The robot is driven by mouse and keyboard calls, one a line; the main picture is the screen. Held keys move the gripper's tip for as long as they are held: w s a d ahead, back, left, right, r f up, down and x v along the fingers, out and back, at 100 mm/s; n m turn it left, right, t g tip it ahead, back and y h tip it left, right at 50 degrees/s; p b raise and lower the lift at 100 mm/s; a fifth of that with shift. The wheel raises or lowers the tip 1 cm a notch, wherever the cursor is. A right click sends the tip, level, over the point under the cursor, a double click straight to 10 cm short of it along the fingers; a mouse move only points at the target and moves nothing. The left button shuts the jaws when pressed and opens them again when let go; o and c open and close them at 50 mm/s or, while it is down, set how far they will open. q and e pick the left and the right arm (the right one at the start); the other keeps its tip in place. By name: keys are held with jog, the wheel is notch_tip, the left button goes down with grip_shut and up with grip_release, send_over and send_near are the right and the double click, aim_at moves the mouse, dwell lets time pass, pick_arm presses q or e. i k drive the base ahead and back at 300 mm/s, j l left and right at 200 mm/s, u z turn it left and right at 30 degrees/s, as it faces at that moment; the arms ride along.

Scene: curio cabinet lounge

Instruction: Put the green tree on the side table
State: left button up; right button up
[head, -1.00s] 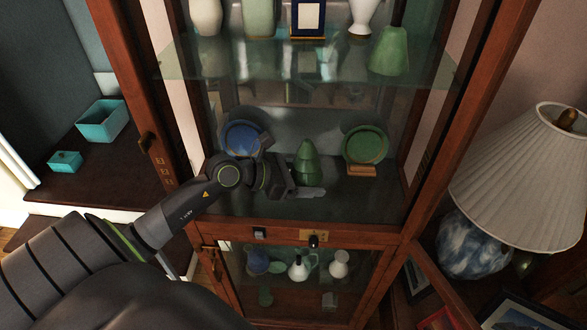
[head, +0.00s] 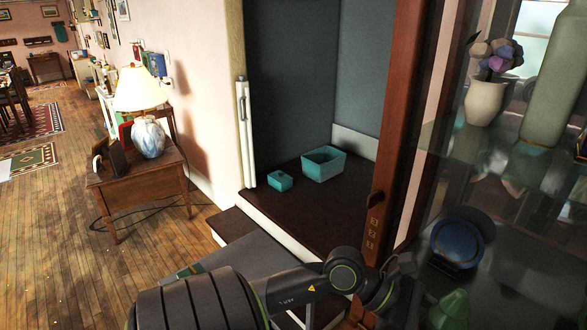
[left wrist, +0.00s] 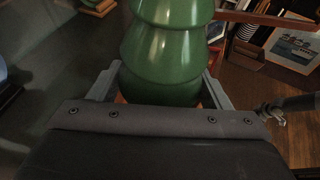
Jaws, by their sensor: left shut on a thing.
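The green tree (left wrist: 166,45), a glossy tiered figure, stands between the fingers of my left gripper (left wrist: 162,88) in the left wrist view. The gripper is shut on it; its top is cut off by the frame. In the head view the tree (head: 450,309) shows at the bottom right, at the cabinet, partly cut off, with my left gripper (head: 406,284) beside it. A wooden side table (head: 135,196) stands at the far left of the head view. A dark shape at the right of the left wrist view may be my right gripper (left wrist: 272,110); its jaws are unclear.
A lamp (head: 147,115) and dark picture frames (head: 112,157) occupy the side table. Teal boxes (head: 324,163) sit on a dark ledge. The cabinet's wooden post (head: 408,120) and a blue plate (head: 457,243) are near my left arm. Wooden floor left is open.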

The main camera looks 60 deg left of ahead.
aim_at(279, 269)
jog(key=i+j+u, duration=0.1)
jog(key=u, duration=1.45)
jog(key=i+j+u, duration=0.2)
jog(key=i, duration=0.65)
jog(key=k+l, duration=0.05)
